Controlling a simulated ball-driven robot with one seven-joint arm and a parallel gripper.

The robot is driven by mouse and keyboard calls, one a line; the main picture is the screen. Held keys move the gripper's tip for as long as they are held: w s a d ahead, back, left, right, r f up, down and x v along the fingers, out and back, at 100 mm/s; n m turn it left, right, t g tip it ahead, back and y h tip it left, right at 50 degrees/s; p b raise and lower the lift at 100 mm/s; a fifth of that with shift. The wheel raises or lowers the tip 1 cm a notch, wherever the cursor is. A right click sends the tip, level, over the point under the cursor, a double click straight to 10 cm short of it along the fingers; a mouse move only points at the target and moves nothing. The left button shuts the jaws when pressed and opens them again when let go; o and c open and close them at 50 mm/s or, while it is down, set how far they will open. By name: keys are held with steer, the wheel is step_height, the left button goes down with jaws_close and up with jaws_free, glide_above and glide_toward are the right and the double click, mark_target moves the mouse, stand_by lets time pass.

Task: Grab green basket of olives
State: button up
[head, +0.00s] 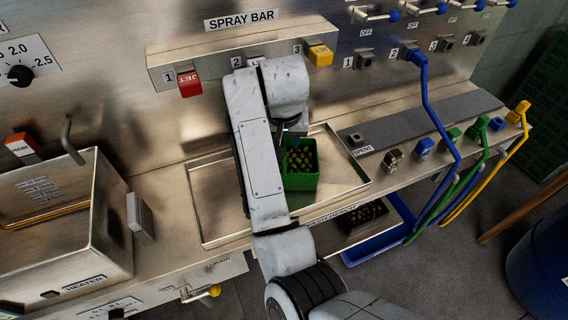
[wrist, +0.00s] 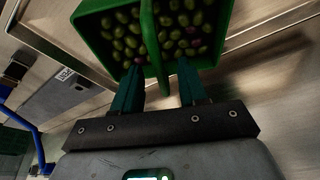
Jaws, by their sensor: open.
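The green basket (head: 302,180) of olives stands in a shallow metal tray (head: 345,188) on the bench, beside my arm. Dark green and reddish olives (head: 302,153) show inside it. In the wrist view the basket (wrist: 95,28) fills the top, with a green handle or bar (wrist: 150,40) running across its middle. My gripper (wrist: 160,66) is open and empty. Its two teal fingers lie either side of the bar, with gaps, over the basket's near edge. Whether they touch the basket I cannot tell. In the head view my arm mostly hides the gripper.
A metal heater box (head: 85,225) stands at left. The spray bar (head: 220,55) with red and yellow blocks runs behind the tray. A blue tray (head: 375,250) with dark contents sits below the bench. Blue, green and yellow hoses (head: 440,120) hang at right.

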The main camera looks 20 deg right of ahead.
steer(key=shift+p+x, duration=0.3)
steer(key=shift+x, duration=1.55)
steer(key=shift+s+a, duration=0.1)
steer(key=shift+c, duration=0.4)
jaws_close()
steer(key=shift+r, duration=0.1)
